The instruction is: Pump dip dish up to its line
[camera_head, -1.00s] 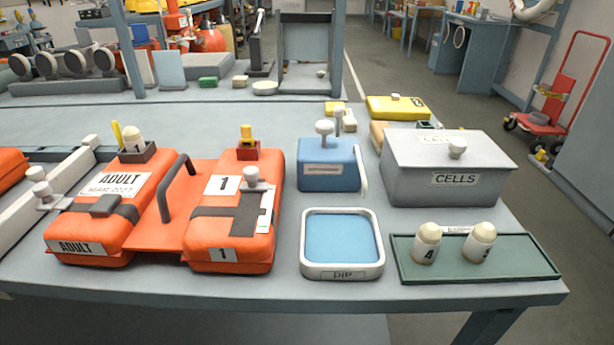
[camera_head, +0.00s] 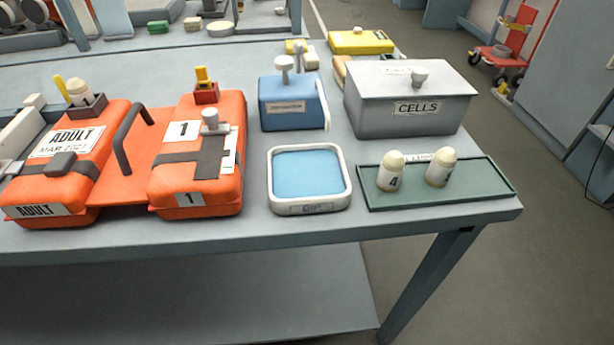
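The dip dish (camera_head: 308,208) is a white, rounded square dish with a label on its front. It sits near the table's front edge and shows a flat light-blue surface inside; I cannot make out a fill line. Behind it stands a blue box (camera_head: 290,112) with a grey-white knob (camera_head: 284,66) on top, a second post beside it, and a pale spout or tube (camera_head: 326,108) at its right side, near the dish's back right corner. Neither of my grippers shows in the head view.
Orange life-jacket-like packs (camera_head: 197,150) fill the left. Right of the dish lies a green tray (camera_head: 480,193) with two white bottles (camera_head: 390,172). A grey lidded CELLS box (camera_head: 412,105) stands behind it. A yellow case (camera_head: 361,42) is farther back.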

